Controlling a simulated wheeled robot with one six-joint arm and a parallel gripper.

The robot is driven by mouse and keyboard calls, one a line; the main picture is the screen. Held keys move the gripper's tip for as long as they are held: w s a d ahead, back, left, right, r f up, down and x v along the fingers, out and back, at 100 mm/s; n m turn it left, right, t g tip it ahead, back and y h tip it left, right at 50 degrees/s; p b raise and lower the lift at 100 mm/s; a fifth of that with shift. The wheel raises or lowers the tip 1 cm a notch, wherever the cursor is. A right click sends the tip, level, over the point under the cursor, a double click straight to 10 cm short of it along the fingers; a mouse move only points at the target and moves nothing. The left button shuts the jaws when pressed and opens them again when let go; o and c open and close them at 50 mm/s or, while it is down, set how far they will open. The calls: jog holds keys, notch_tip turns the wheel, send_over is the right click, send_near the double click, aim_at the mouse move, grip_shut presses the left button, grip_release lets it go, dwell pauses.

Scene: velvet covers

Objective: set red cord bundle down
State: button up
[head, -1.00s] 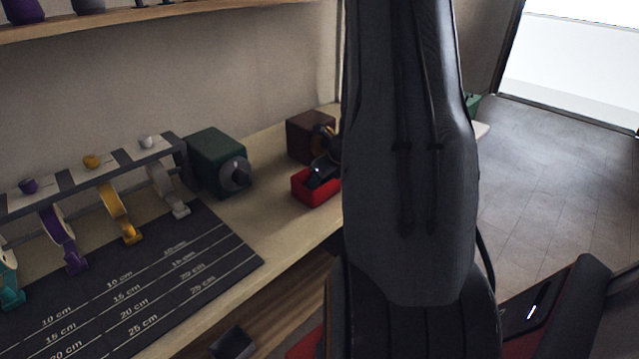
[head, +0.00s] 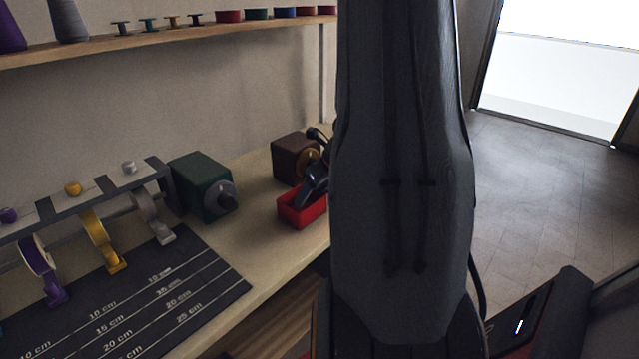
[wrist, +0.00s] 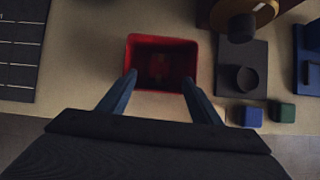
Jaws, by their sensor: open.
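In the wrist view my gripper (wrist: 159,76) is open, its two blue-grey fingers spread over the near part of an open red bin (wrist: 192,60). Inside the bin, between the fingertips, a dim reddish shape (wrist: 159,66) lies on the floor; it may be the red cord bundle, but shadow keeps me from telling. Nothing shows held between the fingers. In the head view the red bin (head: 300,218) sits on the bench near its front edge, with my dark gripper (head: 314,188) over it, partly hidden by my arm.
A brown device with a brass wheel (head: 294,158) stands behind the bin, a green box with a knob (head: 200,182) to its left. Left are a ribbon rack (head: 85,203) and dark measuring mat (head: 150,300). Small green (wrist: 282,111) and blue (wrist: 253,117) blocks sit right of the bin.

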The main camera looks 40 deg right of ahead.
jog(key=v, duration=0.5)
jog(key=a+r+n+g+y, duration=0.1)
jog(key=a+n+g, duration=0.2)
jog(key=a+n, duration=1.4)
jog(key=s+a+n+g, duration=0.1)
jog(key=s+a+n, duration=0.3)
jog(key=a+n, duration=0.3)
jog(key=s+a+r+n+h, duration=0.1)
jog(key=s+a+n, duration=0.4)
jog(key=a+n, duration=0.3)
jog(key=shift+a+r+n+g, duration=0.3)
jog(key=shift+n+g, duration=0.1)
jog(key=shift+n, duration=1.3)
jog(key=shift+s+d, duration=0.1)
